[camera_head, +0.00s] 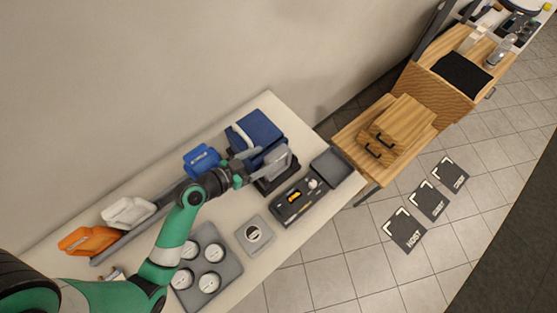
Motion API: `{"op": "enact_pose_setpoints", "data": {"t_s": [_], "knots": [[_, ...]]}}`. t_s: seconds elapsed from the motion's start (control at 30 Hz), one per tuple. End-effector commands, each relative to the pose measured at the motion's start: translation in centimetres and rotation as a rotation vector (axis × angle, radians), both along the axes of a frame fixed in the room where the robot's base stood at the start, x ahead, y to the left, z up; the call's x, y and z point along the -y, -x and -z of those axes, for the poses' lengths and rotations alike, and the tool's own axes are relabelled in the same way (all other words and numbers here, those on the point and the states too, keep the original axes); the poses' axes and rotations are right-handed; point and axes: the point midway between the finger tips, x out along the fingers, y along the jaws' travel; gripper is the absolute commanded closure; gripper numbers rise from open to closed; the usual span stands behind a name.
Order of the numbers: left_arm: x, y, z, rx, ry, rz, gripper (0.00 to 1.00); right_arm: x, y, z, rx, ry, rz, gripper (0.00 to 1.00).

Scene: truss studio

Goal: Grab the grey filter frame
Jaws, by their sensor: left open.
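A grey upright panel that looks like the grey filter frame (279,158) stands in a dark holder (264,187) on the white table. My left gripper (256,165) is open, just left of the panel, with its fingers pointing toward it. The fingers partly overlap the panel's left edge in this view, and I cannot tell whether they touch it. The gripper hides part of the holder. My right gripper is not in view.
A blue case (257,130) stands close behind the gripper. A black control box (297,201), grey tray (331,166) and square grey plate (254,235) lie nearby. A grey tray with round white pieces (226,256) is at the front left; blue, white and orange items line the back.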

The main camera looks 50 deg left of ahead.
Motion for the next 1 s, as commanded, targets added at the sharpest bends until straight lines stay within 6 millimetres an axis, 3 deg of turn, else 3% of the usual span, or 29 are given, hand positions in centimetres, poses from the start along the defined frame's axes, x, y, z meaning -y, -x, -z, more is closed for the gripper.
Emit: {"op": "enact_pose_setpoints", "data": {"t_s": [0.2,0.47,0.7,1.0], "knots": [[0.3,-3.7,1.4,0.001,-0.001,0.003,0.25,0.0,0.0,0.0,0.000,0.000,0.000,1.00],[0.4,-4.8,1.9,0.001,-0.001,0.003,0.25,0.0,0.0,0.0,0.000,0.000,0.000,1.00],[0.6,-8.3,3.6,0.001,-0.002,0.003,0.25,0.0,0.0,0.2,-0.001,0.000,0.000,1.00],[0.6,-8.9,3.8,0.001,-0.002,0.000,0.27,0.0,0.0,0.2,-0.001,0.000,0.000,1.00]]}}
